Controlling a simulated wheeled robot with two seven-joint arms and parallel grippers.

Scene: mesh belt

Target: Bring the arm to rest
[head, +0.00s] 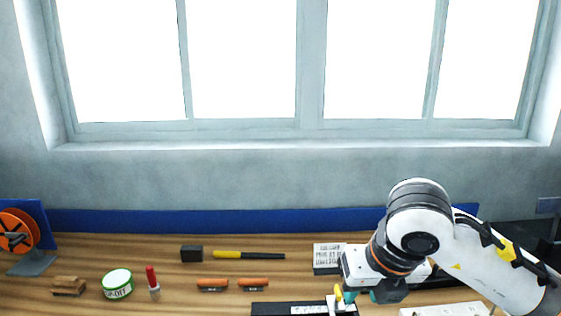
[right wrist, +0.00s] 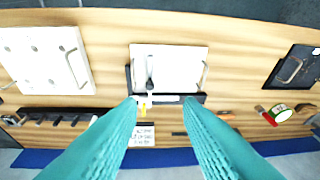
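My right arm comes in from the right in the head view. Its gripper (head: 358,295) points down over the front of the bench, right of centre, with its fingers partly hidden. In the right wrist view the two teal fingers (right wrist: 160,101) are spread apart, with nothing held between them. My left gripper is not in view.
The wooden bench (head: 150,245) holds a green-and-white tin (head: 117,284), a red marker (head: 152,282), two orange-handled pieces, a black block (head: 191,253), a yellow-and-black tool (head: 248,255) and a lettered plate (head: 327,256). An orange spool (head: 15,232) stands far left. Another white panel (right wrist: 45,60) lies beside the first.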

